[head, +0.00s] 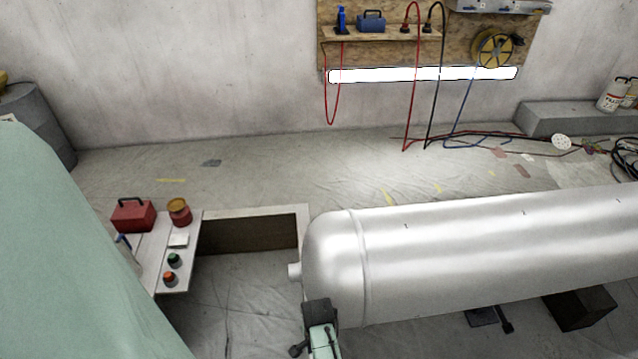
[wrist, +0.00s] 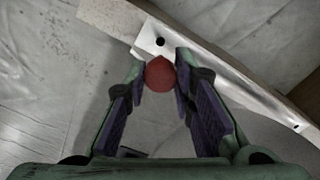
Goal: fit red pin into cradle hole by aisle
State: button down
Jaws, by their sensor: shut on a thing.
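In the wrist view, my gripper (wrist: 160,70) is shut on the red pin (wrist: 159,76). Only the pin's rounded red end shows between the two dark-padded fingertips; its far end is hidden. Just beyond the pin is a pale plate of the cradle (wrist: 145,37) with a dark round hole (wrist: 160,41). The pin appears just short of the hole in the picture and does not cover it; I cannot tell its height above the plate. A second small hole (wrist: 297,126) shows far along the strip. The pin is not visible in the head view.
A large silver tank (head: 470,255) fills the right of the head view. At left, a white shelf (head: 153,252) holds a red box (head: 133,215), a tin (head: 179,211) and two buttons. A wooden board (head: 250,235) stands between shelf and tank. Sheeted floor behind is mostly open.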

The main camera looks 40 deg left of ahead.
jog(key=shift+r, duration=0.15)
jog(key=shift+f+b, duration=1.45)
jog(key=shift+f, duration=1.55)
jog(key=shift+f, duration=0.45)
jog(key=shift+p, duration=0.3)
jog(key=shift+f+b, duration=0.8)
jog(key=shift+f, duration=0.7)
jog(key=c, duration=1.3)
grip_release()
